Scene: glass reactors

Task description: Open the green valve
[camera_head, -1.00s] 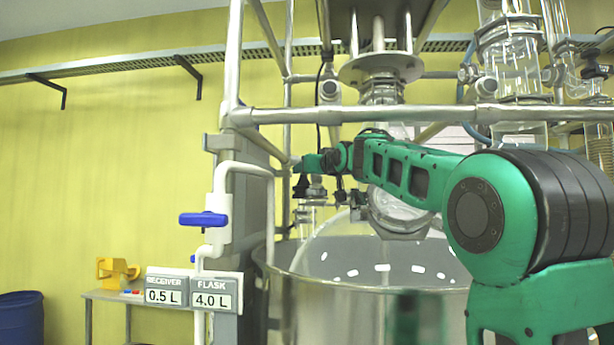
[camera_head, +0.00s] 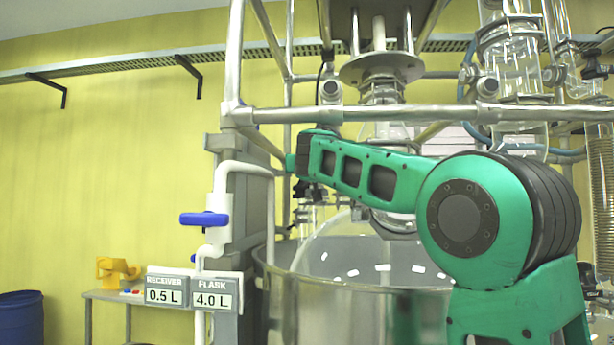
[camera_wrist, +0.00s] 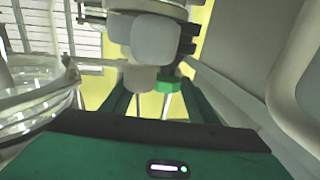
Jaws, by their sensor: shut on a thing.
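In the wrist view, a small green part (camera_wrist: 168,84), which looks like the green valve's handle, shows below a pale rounded fitting. My gripper (camera_wrist: 158,94) reaches up to it, with green fingers on both sides, and is shut on it. The fingertips and the exact contact are partly hidden. In the head view, my green arm reaches left across the reactor frame, and the gripper and the green valve are hidden behind it.
A blue valve handle (camera_head: 205,219) sits on the white pipe at left. A metal rail (camera_head: 380,114) crosses above my arm. A large steel vessel (camera_head: 345,310) stands below it. Glassware (camera_wrist: 35,95) is close on the left in the wrist view, and a thick pale pipe (camera_wrist: 292,65) on the right.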

